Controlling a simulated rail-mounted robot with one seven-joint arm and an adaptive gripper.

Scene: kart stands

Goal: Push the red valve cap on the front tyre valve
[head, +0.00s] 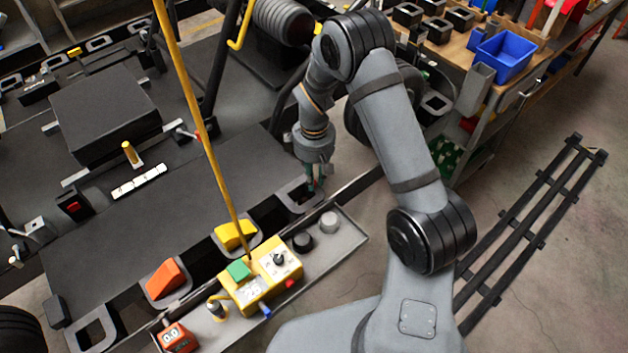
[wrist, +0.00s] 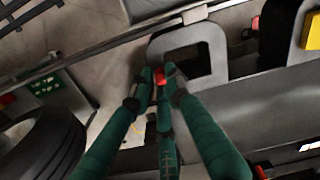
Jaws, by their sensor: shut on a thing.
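A small red cap (wrist: 160,76) shows between the green fingertips of my gripper (wrist: 156,88) in the wrist view. The fingers are closed around it, and they hide part of it. In the head view my gripper (head: 314,184) points down beside a grey open bracket at the edge of the dark kart stand. A black tyre (wrist: 45,148) lies at the lower left of the wrist view, apart from the fingertips. In the head view a dark tyre is partly hidden behind my arm. I cannot make out the tyre valve in either view.
The grey bracket (wrist: 213,48) is close to the fingertips. A grey tray (head: 345,241) with a yellow control box (head: 242,291) and dark knobs runs along the stand. A yellow pole (head: 190,85) slants across the stand. A workbench with a blue bin (head: 503,57) stands at the back right.

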